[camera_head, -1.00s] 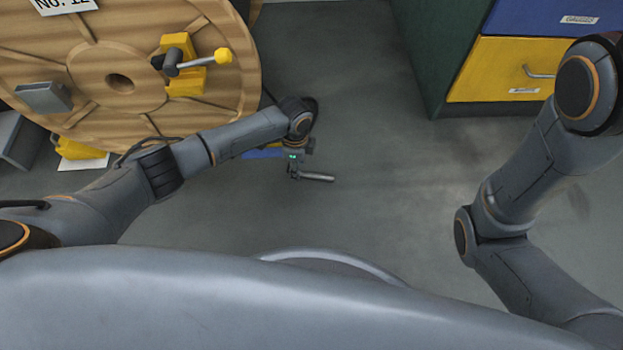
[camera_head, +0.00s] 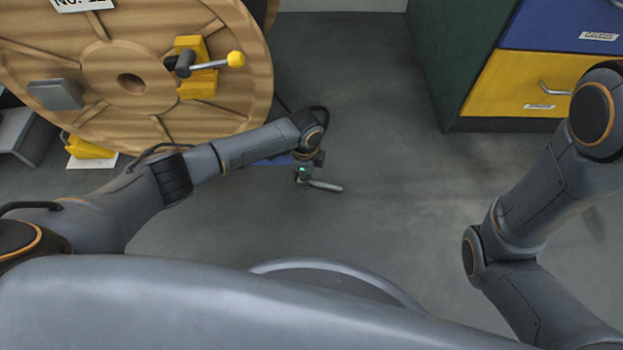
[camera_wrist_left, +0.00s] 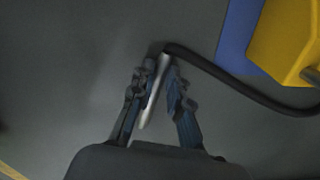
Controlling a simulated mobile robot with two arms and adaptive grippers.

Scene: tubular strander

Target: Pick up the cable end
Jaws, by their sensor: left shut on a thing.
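The cable end is a silver metal rod (camera_head: 326,186) on a black cable. In the left wrist view the rod (camera_wrist_left: 154,88) lies between the two fingers, with the black cable (camera_wrist_left: 232,85) running off to the right from its far end. My left gripper (camera_head: 303,180) is shut on the rod, which sticks out to the right of it in the head view. The left wrist view shows the gripper's fingers (camera_wrist_left: 157,98) on both sides of the rod. In the head view the fingers are small and partly hidden by the wrist. My right gripper is out of the picture.
A large wooden reel (camera_head: 110,105) with a yellow clamp (camera_head: 197,68) stands at upper left. A green cabinet (camera_head: 440,60) with blue and yellow drawers (camera_head: 510,85) stands at upper right. A blue flat piece (camera_wrist_left: 238,30) and a yellow block (camera_wrist_left: 290,40) are near the cable. Grey floor between them is clear.

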